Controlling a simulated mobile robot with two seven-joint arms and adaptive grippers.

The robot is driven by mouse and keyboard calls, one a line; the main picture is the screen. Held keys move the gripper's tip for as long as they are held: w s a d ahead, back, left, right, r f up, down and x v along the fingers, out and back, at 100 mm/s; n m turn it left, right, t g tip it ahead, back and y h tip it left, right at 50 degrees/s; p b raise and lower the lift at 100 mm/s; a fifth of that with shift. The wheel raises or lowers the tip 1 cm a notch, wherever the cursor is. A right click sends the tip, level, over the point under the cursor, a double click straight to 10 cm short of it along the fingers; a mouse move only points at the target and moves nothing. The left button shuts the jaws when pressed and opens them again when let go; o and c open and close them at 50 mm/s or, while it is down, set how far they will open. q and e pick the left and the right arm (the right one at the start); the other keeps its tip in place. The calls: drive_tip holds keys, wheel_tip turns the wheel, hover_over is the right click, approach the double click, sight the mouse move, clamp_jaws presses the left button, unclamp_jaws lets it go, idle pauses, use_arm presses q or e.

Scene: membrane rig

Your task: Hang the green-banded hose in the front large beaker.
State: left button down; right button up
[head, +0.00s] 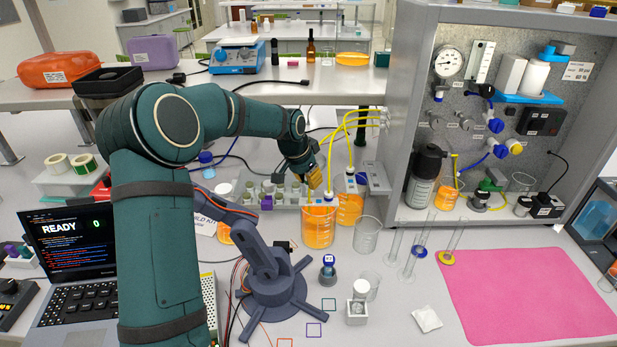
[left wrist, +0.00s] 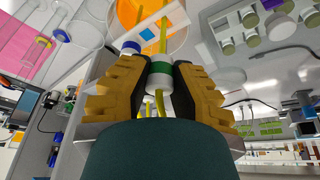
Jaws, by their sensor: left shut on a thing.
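My left gripper (head: 316,178) is just above the front large beaker (head: 319,229), which holds orange liquid. In the left wrist view its fingers (left wrist: 157,80) are shut on the white collar with a green band of the green-banded hose (left wrist: 159,69). The hose's yellow tube runs from the collar toward the orange-filled beaker (left wrist: 178,40). I cannot tell whether its end is inside the rim. A second orange-filled beaker (head: 349,212) stands behind and to the right, with a blue-banded hose (head: 351,181) at it. My right gripper is not in view.
An empty beaker (head: 367,236) stands right of the front beaker. A rack of small vials (head: 275,193) is to the left. The grey rig cabinet (head: 395,110) rises behind right.

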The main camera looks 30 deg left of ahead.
sight(309, 195)
use_arm(q)
drive_tip(key=shift+f+b, duration=1.7)
drive_tip(key=shift+f, duration=1.2)
drive_tip(key=c, duration=0.9)
unclamp_jaws()
drive_tip(key=shift+r, duration=0.1)
drive_tip(key=v, duration=1.2)
drive_tip(key=shift+s, duration=0.1)
drive_tip(key=shift+f, duration=0.2)
